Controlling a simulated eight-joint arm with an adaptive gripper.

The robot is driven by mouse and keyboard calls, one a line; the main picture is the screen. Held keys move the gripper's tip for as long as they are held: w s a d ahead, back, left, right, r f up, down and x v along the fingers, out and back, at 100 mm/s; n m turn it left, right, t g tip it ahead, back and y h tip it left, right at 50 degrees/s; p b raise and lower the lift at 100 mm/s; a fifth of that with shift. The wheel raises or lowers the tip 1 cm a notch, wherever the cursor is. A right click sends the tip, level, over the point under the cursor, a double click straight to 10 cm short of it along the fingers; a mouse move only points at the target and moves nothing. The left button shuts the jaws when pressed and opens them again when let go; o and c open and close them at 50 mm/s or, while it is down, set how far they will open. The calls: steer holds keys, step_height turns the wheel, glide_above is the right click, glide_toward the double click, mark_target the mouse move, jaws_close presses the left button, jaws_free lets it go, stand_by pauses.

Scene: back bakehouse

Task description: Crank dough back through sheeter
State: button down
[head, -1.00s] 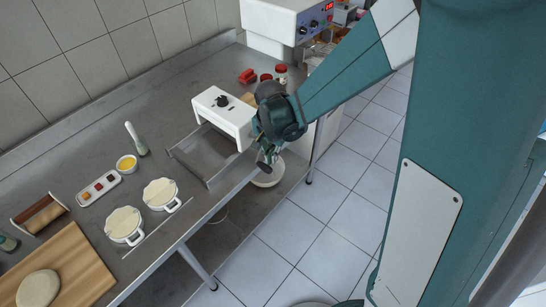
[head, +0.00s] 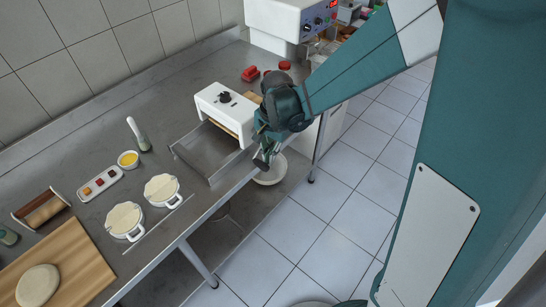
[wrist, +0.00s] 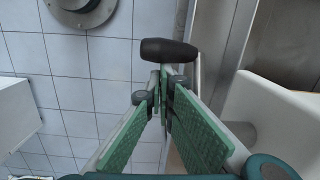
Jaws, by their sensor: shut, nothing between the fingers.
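The white sheeter (head: 220,104) with a black dial stands on the steel bench, its metal tray (head: 196,153) in front. A thin tan edge, which looks like dough (head: 224,130), shows under the front of its housing. Another tan piece (head: 253,98) shows behind it, partly hidden by my arm. My gripper (head: 264,160) is at the sheeter's right side, over the bench edge. In the wrist view my gripper (wrist: 164,82) is shut, with the black crank grip (wrist: 168,50) just beyond its fingertips. Nothing shows between the fingers; whether they touch the grip, I cannot tell.
A board (head: 75,262) holds round dough (head: 38,285). A white machine (head: 290,17) stands behind. Open floor lies right of the bench.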

steer(key=shift+s+a+r, duration=0.5)
steer(key=shift+s+r, duration=0.05)
steer(key=shift+r, duration=0.25)
steer(key=shift+s+a+r, duration=0.5)
steer(key=shift+s+r, duration=0.05)
steer(key=shift+r, duration=0.25)
stand_by(0.4)
stand_by(0.3)
steer(key=w+d+r+p, duration=0.2)
steer(key=w+d+r, duration=0.4)
steer(key=shift+w+d+p, duration=0.2)
steer(key=shift+d+p, duration=0.1)
steer(key=shift+p, duration=0.1)
steer(key=shift+r, duration=0.1)
stand_by(0.4)
